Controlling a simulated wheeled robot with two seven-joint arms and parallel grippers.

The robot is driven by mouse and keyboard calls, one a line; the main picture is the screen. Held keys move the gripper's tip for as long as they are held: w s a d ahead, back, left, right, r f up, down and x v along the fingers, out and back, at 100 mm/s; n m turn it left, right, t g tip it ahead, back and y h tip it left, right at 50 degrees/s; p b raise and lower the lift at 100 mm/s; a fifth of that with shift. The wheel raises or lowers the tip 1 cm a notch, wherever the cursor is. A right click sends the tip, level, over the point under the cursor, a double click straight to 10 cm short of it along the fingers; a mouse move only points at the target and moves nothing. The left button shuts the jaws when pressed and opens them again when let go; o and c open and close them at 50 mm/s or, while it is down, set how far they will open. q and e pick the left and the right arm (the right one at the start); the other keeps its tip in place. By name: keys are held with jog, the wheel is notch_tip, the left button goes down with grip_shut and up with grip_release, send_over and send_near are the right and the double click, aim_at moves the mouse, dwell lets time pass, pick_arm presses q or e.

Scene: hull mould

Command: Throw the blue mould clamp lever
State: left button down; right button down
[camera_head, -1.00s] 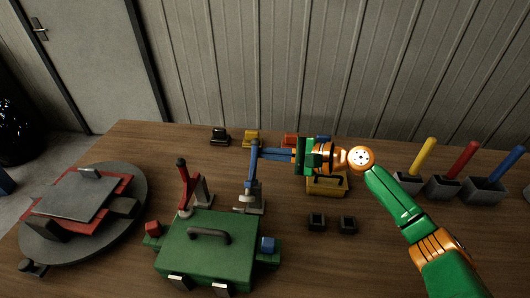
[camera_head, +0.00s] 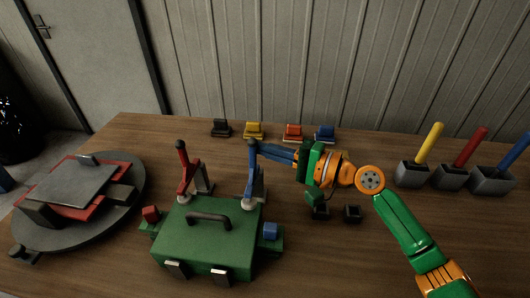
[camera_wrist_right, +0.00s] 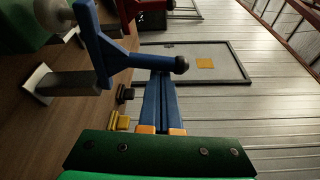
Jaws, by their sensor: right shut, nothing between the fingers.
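The blue mould clamp lever (camera_head: 250,176) stands roughly upright at the back right of the green mould (camera_head: 210,235), its dark knob on top and a pale pad at its lower end near the mould's back edge. In the right wrist view the blue lever (camera_wrist_right: 105,48) shows with its knob and grey bracket. My right gripper (camera_head: 266,149) is shut and empty; its blue fingers reach in from the right beside the lever's upper part. The fingertips also show in the wrist view (camera_wrist_right: 161,76), close by the knob; I cannot tell whether they touch. My left gripper is not in view.
A red clamp lever (camera_head: 183,172) stands left of the blue one. A round turntable (camera_head: 125,215) with red and grey plates is at left. Several small coloured clips line the back. Grey bins (camera_head: 450,178) with coloured handles stand right.

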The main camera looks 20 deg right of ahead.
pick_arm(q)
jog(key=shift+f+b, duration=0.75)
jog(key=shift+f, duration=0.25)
pick_arm(e)
jog(key=shift+s+a+f+n, duration=0.25)
jog(key=shift+s+n, duration=0.2)
jog(key=shift+n, duration=0.25)
jog(key=shift+r, duration=0.1)
